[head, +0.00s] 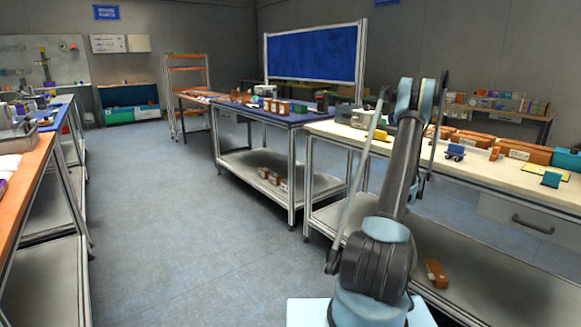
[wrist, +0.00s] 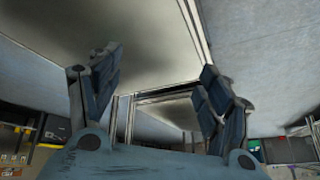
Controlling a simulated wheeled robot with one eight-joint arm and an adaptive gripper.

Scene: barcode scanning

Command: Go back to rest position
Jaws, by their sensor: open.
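My gripper (wrist: 160,90) shows in the wrist view with its two fingers wide apart and nothing between them. In the head view my arm stands in front of the pale-topped bench at the right, folded upward. My gripper's fingers cannot be made out clearly there.
A pale-topped bench (head: 335,131) with brown boxes (head: 485,141) stands right of and behind my arm. A blue-topped table (head: 240,117) stands behind it, with a blue board (head: 312,54) beyond. Benches line the left edge. The grey floor (head: 170,230) between is clear.

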